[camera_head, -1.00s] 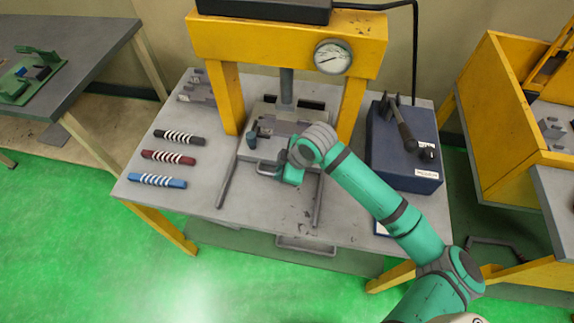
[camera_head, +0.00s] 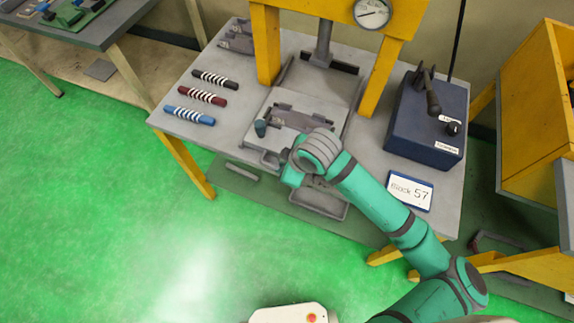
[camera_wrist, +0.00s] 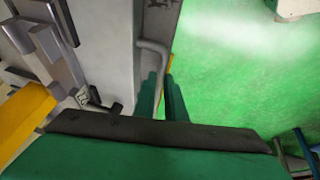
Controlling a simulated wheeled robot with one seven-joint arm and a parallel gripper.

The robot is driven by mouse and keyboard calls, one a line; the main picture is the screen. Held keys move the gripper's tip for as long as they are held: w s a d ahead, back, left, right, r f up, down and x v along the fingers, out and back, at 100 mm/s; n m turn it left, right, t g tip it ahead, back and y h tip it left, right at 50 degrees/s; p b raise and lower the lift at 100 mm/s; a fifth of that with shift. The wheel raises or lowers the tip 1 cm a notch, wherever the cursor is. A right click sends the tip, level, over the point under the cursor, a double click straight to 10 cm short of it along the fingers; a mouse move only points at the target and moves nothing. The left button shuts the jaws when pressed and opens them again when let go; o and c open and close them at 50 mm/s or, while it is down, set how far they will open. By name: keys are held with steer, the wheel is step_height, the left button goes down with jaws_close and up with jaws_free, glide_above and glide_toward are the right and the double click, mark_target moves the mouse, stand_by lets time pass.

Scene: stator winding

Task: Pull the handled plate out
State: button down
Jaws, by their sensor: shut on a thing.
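The handled plate (camera_head: 283,140) is a grey slab carrying a dark fixture and a small blue-grey knob. It lies on the press table, drawn forward from under the ram, with its front at the table's front edge. My gripper (camera_head: 284,172) is at the front of the plate, shut on its grey bar handle (camera_head: 270,159). In the wrist view the teal fingers (camera_wrist: 162,92) are around the handle (camera_wrist: 156,52), beside the plate (camera_wrist: 112,45). The arm partly hides the plate's right front corner.
The yellow press frame (camera_head: 267,45) with a gauge (camera_head: 371,13) stands behind. A blue lever box (camera_head: 425,125) is at the right. Black, red and blue striped pieces (camera_head: 202,96) lie at the left. A grey tray (camera_head: 318,203) shows below the front edge. Open green floor lies in front.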

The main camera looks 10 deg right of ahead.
steer(key=shift+d, duration=0.25)
steer(key=c, duration=1.9)
jaws_free()
steer(key=shift+o, duration=0.4)
steer(key=shift+a, duration=0.15)
steer(key=v, duration=1.1)
steer(key=shift+f, duration=0.15)
